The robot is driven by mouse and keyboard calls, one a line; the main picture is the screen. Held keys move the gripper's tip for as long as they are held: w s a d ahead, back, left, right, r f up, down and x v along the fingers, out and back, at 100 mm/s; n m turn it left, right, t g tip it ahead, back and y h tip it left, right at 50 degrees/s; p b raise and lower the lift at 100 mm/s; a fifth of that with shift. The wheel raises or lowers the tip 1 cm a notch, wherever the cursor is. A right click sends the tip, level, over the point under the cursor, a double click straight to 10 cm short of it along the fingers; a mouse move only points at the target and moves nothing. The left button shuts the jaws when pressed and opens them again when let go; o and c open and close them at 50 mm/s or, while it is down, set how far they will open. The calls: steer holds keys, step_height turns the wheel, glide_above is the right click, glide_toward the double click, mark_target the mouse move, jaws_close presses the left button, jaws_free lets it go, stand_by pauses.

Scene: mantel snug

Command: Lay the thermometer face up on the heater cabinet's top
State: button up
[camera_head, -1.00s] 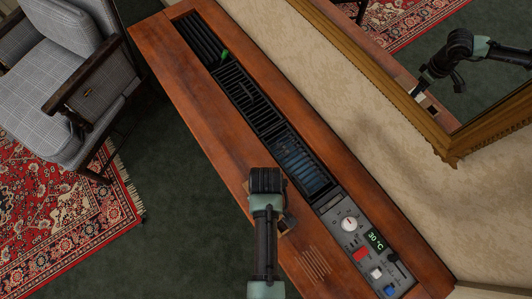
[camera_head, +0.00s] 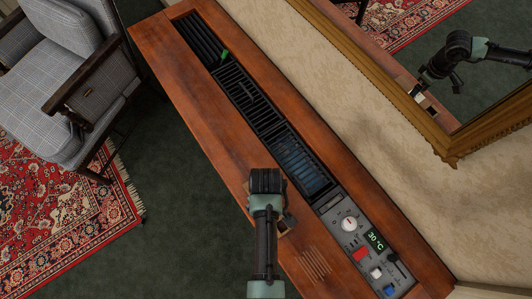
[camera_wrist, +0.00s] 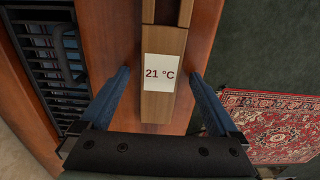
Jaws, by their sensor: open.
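My gripper (camera_wrist: 160,75) is open, with one blue finger on each side of the thermometer and a gap to each. In the head view my arm hides most of the thermometer; only a tan piece (camera_head: 288,227) shows.
Black grilles (camera_head: 250,98) run along the cabinet top, with a green object (camera_head: 225,55) on them. A control panel (camera_head: 365,245) reads 30 °C. A gilt mirror (camera_head: 400,75) hangs on the wall. A grey armchair (camera_head: 65,70) and red rug (camera_head: 60,215) are left.

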step_height(320, 180, up, 13)
steer(key=p, duration=0.1)
stand_by(0.5)
stand_by(0.6)
